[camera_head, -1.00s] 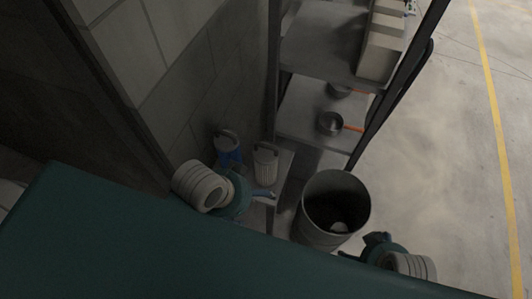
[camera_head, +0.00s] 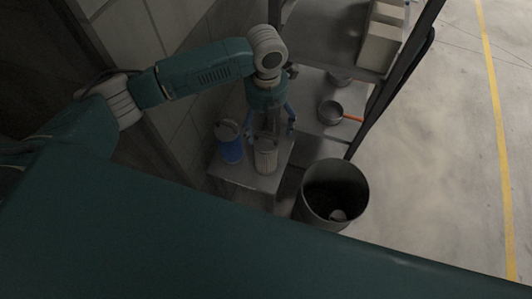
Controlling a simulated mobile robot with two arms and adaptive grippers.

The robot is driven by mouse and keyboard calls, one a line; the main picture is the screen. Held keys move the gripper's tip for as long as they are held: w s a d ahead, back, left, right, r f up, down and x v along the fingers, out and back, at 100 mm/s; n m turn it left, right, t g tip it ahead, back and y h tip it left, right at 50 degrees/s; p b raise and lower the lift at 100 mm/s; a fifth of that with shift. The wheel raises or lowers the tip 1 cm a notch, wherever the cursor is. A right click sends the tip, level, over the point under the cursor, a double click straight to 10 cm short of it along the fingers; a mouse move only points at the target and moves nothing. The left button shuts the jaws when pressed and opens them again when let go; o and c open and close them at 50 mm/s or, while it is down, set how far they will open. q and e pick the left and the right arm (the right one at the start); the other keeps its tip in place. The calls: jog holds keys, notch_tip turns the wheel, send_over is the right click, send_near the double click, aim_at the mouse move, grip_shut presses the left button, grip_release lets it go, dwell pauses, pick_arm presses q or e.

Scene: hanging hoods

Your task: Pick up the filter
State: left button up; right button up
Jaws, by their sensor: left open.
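A pale, ribbed cylindrical filter (camera_head: 265,160) stands upright on a small grey table in the head view. A blue canister with a grey top (camera_head: 230,148) stands just to its left. My left gripper (camera_head: 270,130) points down above and just behind the ribbed filter in the picture. Its two blue fingers are spread apart with nothing held between them. I cannot tell whether the fingers touch the filter. My right gripper is not in view.
The small table (camera_head: 237,175) stands against a block wall. A dark round bin (camera_head: 335,195) with a pale item inside stands to its right. A metal shelf (camera_head: 310,85) holds boxes and a pan (camera_head: 331,112) with an orange handle. Open floor lies farther right.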

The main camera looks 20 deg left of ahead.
aim_at(266, 135)
pick_arm(q)
jog(key=f, duration=0.5)
jog(key=shift+w+a+f, duration=0.2)
jog(key=shift+w+f, duration=0.05)
jog(key=f+b, duration=0.2)
jog(key=w+f+b, duration=0.1)
jog(key=f+b, duration=0.2)
jog(key=shift+a+f+b, duration=0.1)
jog(key=shift+a+b, duration=0.05)
jog(key=shift+b, duration=0.15)
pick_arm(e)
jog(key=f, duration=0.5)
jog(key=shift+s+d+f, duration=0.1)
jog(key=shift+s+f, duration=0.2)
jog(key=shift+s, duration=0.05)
pick_arm(q)
jog(key=shift+c, duration=0.2)
jog(key=shift+r, duration=0.2)
jog(key=c, duration=1.3)
